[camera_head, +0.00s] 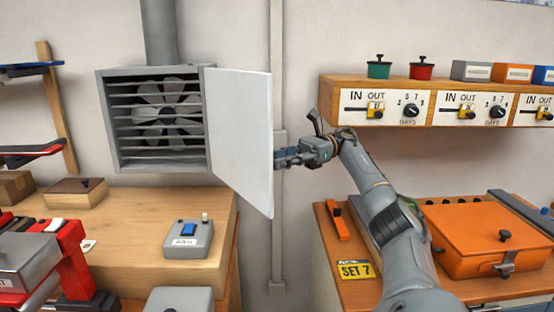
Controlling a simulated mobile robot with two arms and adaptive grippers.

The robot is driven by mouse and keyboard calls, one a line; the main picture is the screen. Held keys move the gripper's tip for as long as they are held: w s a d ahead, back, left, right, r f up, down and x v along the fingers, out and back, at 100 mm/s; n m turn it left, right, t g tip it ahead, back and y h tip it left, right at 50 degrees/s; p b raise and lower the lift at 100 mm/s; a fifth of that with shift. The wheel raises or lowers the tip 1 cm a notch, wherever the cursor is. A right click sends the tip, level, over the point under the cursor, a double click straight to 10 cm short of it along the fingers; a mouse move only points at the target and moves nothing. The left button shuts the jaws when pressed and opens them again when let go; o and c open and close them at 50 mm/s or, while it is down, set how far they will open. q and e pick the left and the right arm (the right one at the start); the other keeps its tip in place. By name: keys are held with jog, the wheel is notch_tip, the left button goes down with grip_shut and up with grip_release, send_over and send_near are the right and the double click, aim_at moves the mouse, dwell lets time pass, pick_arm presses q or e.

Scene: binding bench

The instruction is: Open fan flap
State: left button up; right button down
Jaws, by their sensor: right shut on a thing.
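The fan box (101,120) is a grey metal housing on the wall at the upper left, with a slatted front and a bladed fan (160,113) behind the slats. Its flap (240,135) is a pale, flat panel at the right side of the box. The flap stands swung out to the right, so the slats are uncovered. My right gripper (279,159) is at the flap's free right edge and is shut on it; the fingertips are partly hidden by the panel. My left gripper is not in view.
A wooden bench (140,235) below the box holds a grey switch box (188,240) and red equipment (75,260). A wall shelf (335,88) with dials is at the right. Below it, an orange case (490,235) sits on another bench.

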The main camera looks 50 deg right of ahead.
jog(key=c, duration=1)
grip_release()
jog(key=shift+a, duration=0.15)
notch_tip(320, 180, up, 10)
jog(key=shift+r, duration=0.1)
dwell(0.3)
